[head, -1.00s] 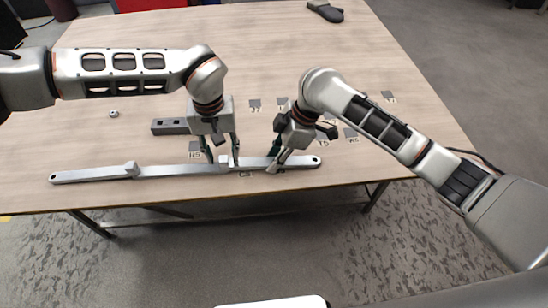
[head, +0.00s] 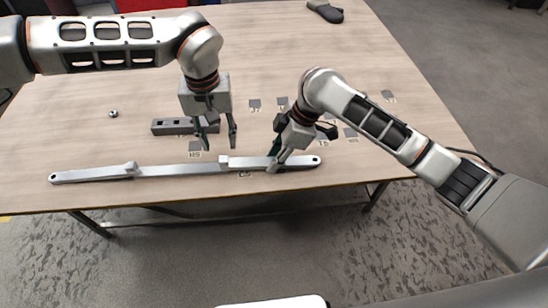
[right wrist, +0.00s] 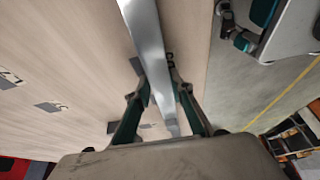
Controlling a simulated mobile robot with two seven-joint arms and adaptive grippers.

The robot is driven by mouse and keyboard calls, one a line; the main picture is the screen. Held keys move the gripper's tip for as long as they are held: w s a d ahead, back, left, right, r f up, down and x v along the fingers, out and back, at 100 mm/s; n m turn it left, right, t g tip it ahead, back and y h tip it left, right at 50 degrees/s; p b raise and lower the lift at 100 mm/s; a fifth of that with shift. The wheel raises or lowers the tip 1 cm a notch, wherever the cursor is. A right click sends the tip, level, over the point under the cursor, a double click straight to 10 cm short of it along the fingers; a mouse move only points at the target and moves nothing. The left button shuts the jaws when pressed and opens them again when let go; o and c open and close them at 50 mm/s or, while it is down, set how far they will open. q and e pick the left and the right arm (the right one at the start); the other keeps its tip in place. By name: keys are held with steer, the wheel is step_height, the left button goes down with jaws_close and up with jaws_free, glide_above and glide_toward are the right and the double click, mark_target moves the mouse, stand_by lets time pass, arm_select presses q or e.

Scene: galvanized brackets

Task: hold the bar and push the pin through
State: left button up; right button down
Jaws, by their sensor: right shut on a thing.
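A long galvanized bar (head: 178,170) lies along the front of the table, with a hole near its right end and raised blocks at mid-length (head: 224,163) and left of it (head: 131,168). My right gripper (head: 274,163) is shut on the bar between the middle block and the right end. In the right wrist view the bar (right wrist: 146,40) passes between the two fingers (right wrist: 160,88). My left gripper (head: 219,147) is open, its fingers spread and empty, just above and behind the middle block. I cannot make out a separate pin.
A dark grey block with holes (head: 171,127) lies behind the bar, partly behind my left gripper. A small nut-like part (head: 113,113) lies further left. Several flat grey labelled squares (head: 255,103) mark the table (head: 270,50). The table's front edge is close to the bar.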

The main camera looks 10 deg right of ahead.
arm_select(q)
steer(key=shift+r, duration=0.1)
arm_select(e)
steer(key=c, duration=1.7)
jaws_free()
steer(key=v, duration=1.2)
arm_select(q)
steer(key=shift+s, duration=0.1)
